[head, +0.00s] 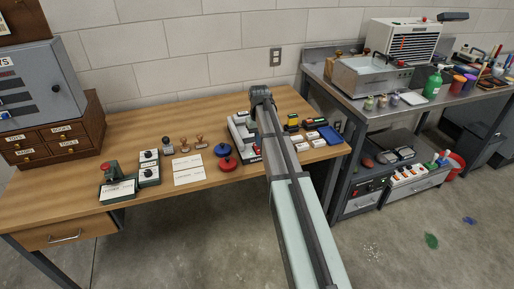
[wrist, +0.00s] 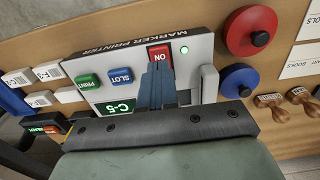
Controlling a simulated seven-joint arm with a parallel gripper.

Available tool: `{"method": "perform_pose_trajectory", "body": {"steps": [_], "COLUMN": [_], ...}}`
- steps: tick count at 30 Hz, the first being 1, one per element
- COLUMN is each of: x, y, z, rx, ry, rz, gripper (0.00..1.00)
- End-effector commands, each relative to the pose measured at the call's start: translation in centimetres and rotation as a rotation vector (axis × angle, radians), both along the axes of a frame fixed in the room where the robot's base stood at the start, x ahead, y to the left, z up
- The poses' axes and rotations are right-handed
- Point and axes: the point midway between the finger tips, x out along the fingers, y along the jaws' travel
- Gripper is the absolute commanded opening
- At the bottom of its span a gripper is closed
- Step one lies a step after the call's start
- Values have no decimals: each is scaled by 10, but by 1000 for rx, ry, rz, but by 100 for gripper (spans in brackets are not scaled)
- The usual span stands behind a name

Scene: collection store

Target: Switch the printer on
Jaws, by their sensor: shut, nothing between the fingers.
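The marker printer (wrist: 205,75) is a pale box on the bench. In the wrist view its top shows a red ON button (wrist: 159,51), a blue SLOT button (wrist: 120,75), a green PRINT button (wrist: 88,81) and a small green light (wrist: 184,49). Its dark green display (wrist: 119,106) reads C-5. My gripper (wrist: 158,66) is shut and empty, its fingertips at the edge of the ON button. I cannot tell whether they touch or press it. In the head view my arm hides much of the printer (head: 238,131).
Red (head: 228,164) and blue (head: 222,150) round objects lie left of the printer. Stamps (head: 185,145) and white label cards (head: 188,175) lie farther left. Small labelled blocks (head: 316,136) lie to the right.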

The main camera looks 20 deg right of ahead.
Motion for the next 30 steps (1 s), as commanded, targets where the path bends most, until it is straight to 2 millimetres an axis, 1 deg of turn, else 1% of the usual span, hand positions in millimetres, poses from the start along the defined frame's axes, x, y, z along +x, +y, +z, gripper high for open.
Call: {"method": "perform_pose_trajectory", "body": {"steps": [12, 21, 30], "x": [0, 0, 0], "y": [0, 0, 0], "z": [28, 45, 47], "rx": [0, 0, 0], "ry": [0, 0, 1], "rz": [0, 0, 0], "gripper": [0, 0, 0]}}
